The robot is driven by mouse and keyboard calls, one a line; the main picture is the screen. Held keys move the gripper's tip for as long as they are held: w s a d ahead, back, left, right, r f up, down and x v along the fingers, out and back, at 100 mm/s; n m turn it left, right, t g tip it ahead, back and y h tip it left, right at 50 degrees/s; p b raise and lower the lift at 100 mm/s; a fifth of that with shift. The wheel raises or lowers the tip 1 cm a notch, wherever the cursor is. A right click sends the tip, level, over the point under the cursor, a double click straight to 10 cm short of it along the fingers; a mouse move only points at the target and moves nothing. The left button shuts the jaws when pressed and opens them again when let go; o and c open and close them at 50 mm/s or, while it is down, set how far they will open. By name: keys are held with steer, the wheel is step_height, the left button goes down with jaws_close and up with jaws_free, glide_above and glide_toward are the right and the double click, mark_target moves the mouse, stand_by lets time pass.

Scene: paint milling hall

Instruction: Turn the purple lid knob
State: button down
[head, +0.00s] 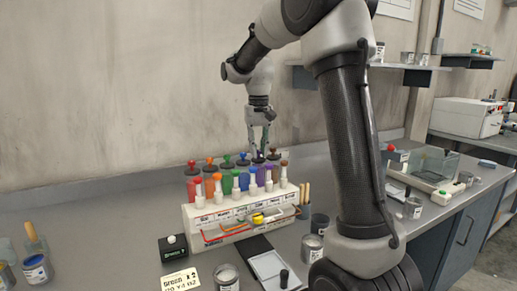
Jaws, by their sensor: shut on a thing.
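A white rack (237,216) on the bench holds a back row of coloured canisters with dark lids and knobs. The purple canister (257,171) is toward the right of that row, between the blue and brown ones. My gripper (260,152) points straight down over it, its fingers closed around the purple lid knob. The knob is mostly hidden between the fingers, so its turn angle cannot be seen. The dark lid (258,160) shows just below the fingertips.
Neighbouring knobs, blue (242,155) and brown (273,152), stand close on either side. White bottles with coloured caps fill the row in front. The wall is close behind.

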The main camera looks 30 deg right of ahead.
mark_target(259, 150)
steer(key=shift+w+r, duration=0.1)
steer(key=c, duration=1.6)
jaws_free()
step_height(259, 150, up, 12)
